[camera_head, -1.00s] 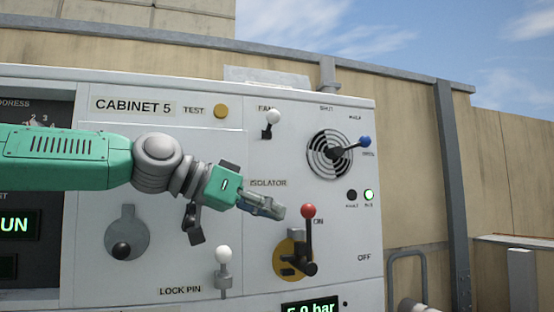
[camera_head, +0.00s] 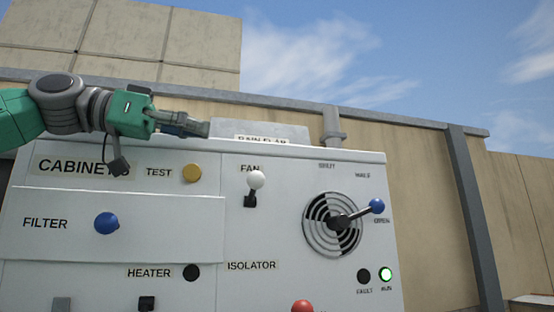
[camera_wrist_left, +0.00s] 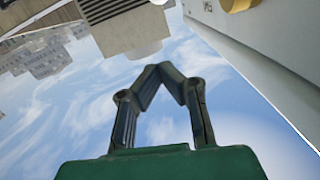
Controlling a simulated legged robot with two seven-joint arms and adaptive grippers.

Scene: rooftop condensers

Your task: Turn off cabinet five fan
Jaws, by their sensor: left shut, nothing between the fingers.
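The fan switch (camera_head: 256,180) is a white-knobbed toggle under the FAN label on the Cabinet 5 panel (camera_head: 120,225); its knob points up. My left gripper (camera_head: 206,129) is shut and empty near the panel's top edge, up and left of the fan switch and apart from it. In the left wrist view its two fingers (camera_wrist_left: 161,68) meet at the tips, with sky behind them. The green run light (camera_head: 386,274) is lit at the right of the panel. My right gripper is not in view.
Near the fan switch are a yellow test button (camera_head: 192,173) and a round vent with a blue-knobbed lever (camera_head: 376,206). A red knob (camera_head: 302,306) shows at the bottom edge. A blue filter knob (camera_head: 106,223) is at left. A rain flap (camera_head: 262,131) tops the cabinet.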

